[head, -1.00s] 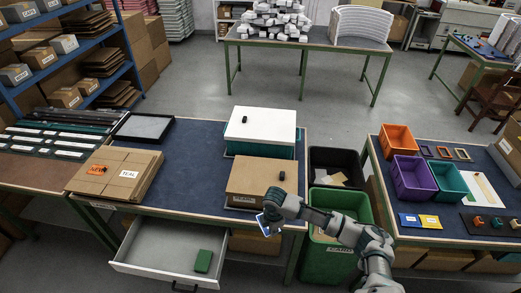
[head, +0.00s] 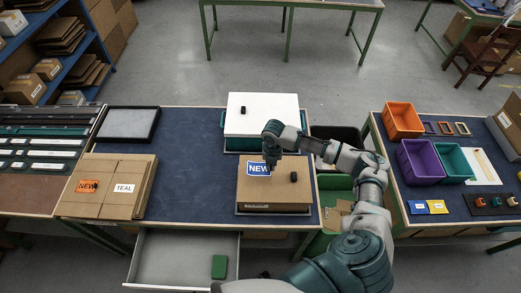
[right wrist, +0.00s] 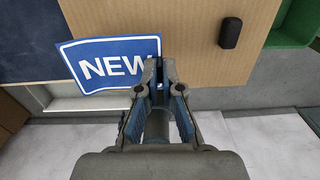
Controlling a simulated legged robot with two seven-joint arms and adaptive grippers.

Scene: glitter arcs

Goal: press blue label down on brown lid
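The blue label (head: 258,169) with white "NEW" is at the far left part of the brown lid (head: 278,190). I cannot tell whether the label touches the lid. A small black knob (head: 293,177) stands on the lid's right side. My left gripper is not in view.
A white-lidded teal box (head: 262,112) stands behind. A drawer (head: 180,258) hangs open in front, holding a green block (head: 219,267). The blue mat (head: 190,180) between cartons and lid is clear.

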